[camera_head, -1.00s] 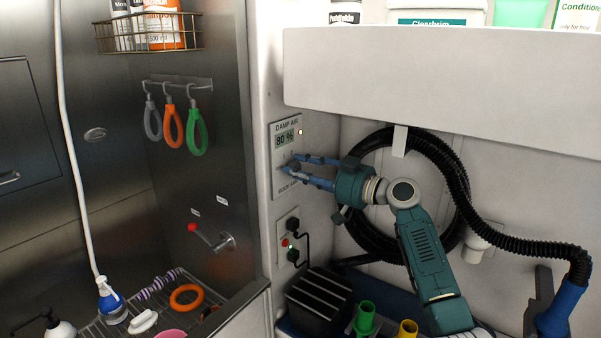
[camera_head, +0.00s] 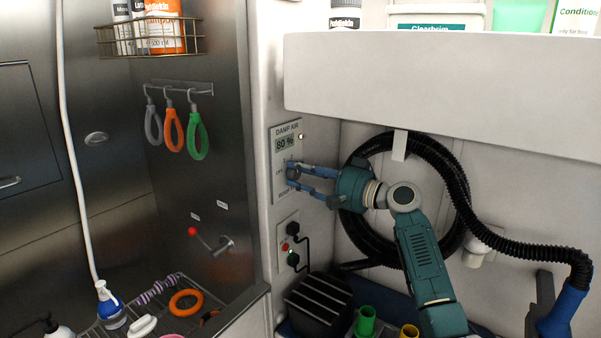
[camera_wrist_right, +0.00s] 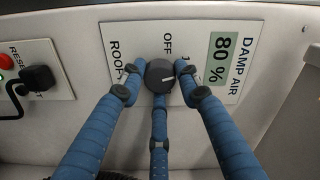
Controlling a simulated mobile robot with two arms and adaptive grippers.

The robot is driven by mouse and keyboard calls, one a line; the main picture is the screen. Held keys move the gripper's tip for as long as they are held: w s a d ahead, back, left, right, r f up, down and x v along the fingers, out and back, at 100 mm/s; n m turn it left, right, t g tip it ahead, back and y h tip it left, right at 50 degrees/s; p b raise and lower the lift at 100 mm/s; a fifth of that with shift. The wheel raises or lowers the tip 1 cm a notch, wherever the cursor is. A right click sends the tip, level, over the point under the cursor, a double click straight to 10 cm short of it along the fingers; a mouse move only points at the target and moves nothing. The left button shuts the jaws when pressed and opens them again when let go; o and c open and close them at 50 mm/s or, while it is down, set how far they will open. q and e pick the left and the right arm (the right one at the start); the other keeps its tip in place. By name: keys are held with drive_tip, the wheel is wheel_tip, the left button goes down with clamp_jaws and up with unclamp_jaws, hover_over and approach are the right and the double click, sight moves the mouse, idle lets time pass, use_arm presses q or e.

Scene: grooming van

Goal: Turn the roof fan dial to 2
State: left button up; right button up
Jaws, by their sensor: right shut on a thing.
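The roof fan dial (camera_wrist_right: 160,76) is a dark round knob on a white panel (camera_wrist_right: 120,40) in the right wrist view. A light pointer line on it points to the right in that view. "OFF" is printed beside it; other position marks are mostly hidden by my fingers. The panel's display (camera_head: 285,143) reads "DAMP AIR 80 %". My right gripper (camera_wrist_right: 157,78) is shut on the dial, with blue fingers on both sides and a third finger below. In the head view my right gripper (camera_head: 293,177) reaches the panel from the right. My left gripper is not in view.
Below the panel is a plate with a red button (camera_head: 285,246) and dark plugs (camera_head: 292,229). A coiled black hose (camera_head: 455,180) hangs behind my right arm. A white shelf front (camera_head: 440,80) overhangs above. A black ridged box (camera_head: 318,303) stands below.

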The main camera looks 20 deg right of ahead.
drive_tip(key=m+p, duration=0.1)
drive_tip(key=m, duration=0.3)
drive_tip(key=r+m+p, duration=0.1)
drive_tip(key=m, duration=0.1)
drive_tip(key=shift+d+p, duration=0.25)
drive_tip(key=shift+p, duration=0.1)
drive_tip(key=shift+m+p, duration=0.4)
drive_tip(key=shift+m, duration=0.3)
drive_tip(key=shift+f, duration=0.1)
drive_tip(key=o, duration=1.1)
drive_tip(key=shift+w+f, duration=0.1)
drive_tip(key=shift+f, duration=0.05)
drive_tip(key=shift+d+f, duration=0.1)
drive_tip(key=shift+f, duration=0.1)
drive_tip(key=v, duration=1.2)
